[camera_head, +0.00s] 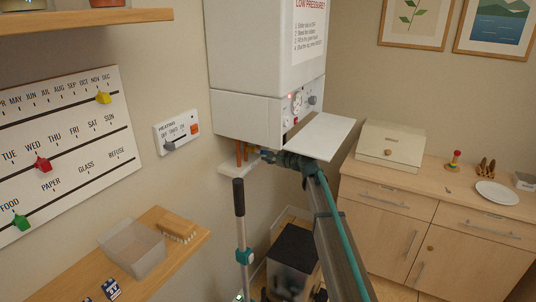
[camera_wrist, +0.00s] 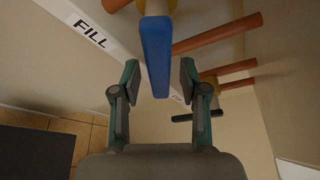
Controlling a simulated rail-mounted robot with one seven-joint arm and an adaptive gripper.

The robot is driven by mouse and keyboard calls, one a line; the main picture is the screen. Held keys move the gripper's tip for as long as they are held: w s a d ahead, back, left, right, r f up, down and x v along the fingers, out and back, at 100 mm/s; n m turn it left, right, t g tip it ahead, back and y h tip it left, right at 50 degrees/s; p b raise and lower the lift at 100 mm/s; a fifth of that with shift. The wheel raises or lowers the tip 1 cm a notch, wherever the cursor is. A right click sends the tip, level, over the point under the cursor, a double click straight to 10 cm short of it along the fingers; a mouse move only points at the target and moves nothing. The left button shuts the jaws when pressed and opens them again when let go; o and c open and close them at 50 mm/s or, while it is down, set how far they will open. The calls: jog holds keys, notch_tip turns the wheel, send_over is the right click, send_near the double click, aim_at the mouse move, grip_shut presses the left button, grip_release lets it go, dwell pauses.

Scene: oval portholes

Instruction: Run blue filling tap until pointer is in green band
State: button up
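The blue tap lever (camera_wrist: 155,55) hangs below a pipe fitting in the wrist view, beside a white strip with a "FILL" label (camera_wrist: 90,34). My gripper (camera_wrist: 158,80) is open, with one finger on each side of the lever and a visible gap at both sides. In the head view my gripper (camera_head: 267,155) is under the white boiler (camera_head: 245,115), by the copper pipes, and largely hides the tap. A small round gauge (camera_head: 297,102) is on the boiler's front panel; its pointer and green band are too small to read.
A black handle (camera_wrist: 196,116) on another pipe is close to the right finger. Copper pipes (camera_wrist: 222,34) run behind the lever. A white flap (camera_head: 322,136) juts out below the boiler, above my arm. A grey knob (camera_head: 312,99) is beside the gauge.

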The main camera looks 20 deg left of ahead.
jog(key=shift+d, duration=0.1)
jog(key=v, duration=1.2)
dwell(6.7)
